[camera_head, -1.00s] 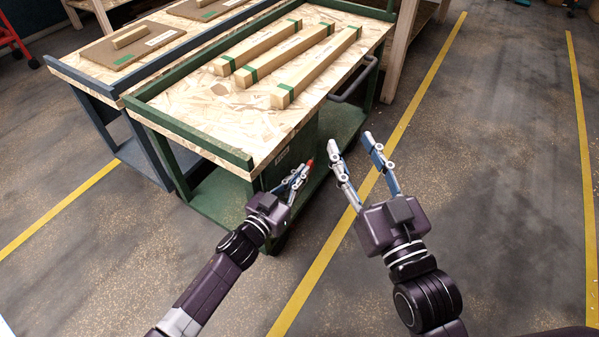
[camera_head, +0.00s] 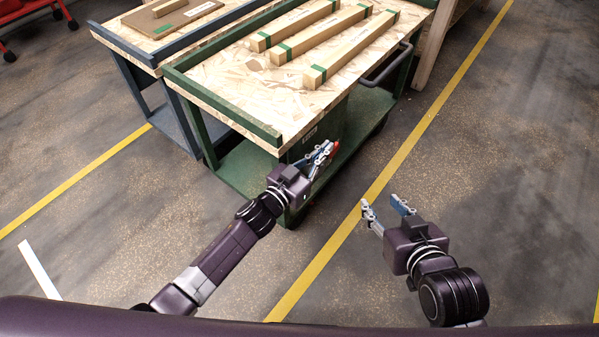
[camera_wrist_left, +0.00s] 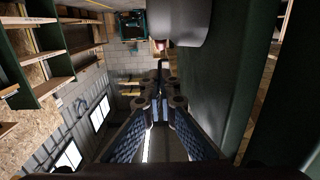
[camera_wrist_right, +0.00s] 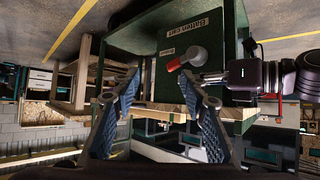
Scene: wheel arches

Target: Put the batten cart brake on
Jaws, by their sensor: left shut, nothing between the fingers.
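The green batten cart (camera_head: 250,95) stands ahead with its chipboard top. Its green end panel shows in the right wrist view (camera_wrist_right: 150,40) with a "Batten cart" label (camera_wrist_right: 187,24) and a smaller label, apparently "Brake". The brake lever has a red end (camera_head: 336,146), also visible in the right wrist view (camera_wrist_right: 174,65), and a grey round part (camera_wrist_right: 194,56). My left gripper (camera_head: 324,152) is shut and empty, its fingertips close beside the lever; contact cannot be told. My right gripper (camera_head: 385,205) is open and empty, right of the cart, away from it.
Several green-banded battens (camera_head: 350,48) lie on the cart. A blue-grey cart (camera_head: 130,50) stands close on its left. A push handle (camera_head: 385,70) sticks out at the cart's right side. The floor at the right is clear, crossed by a yellow line (camera_head: 410,140).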

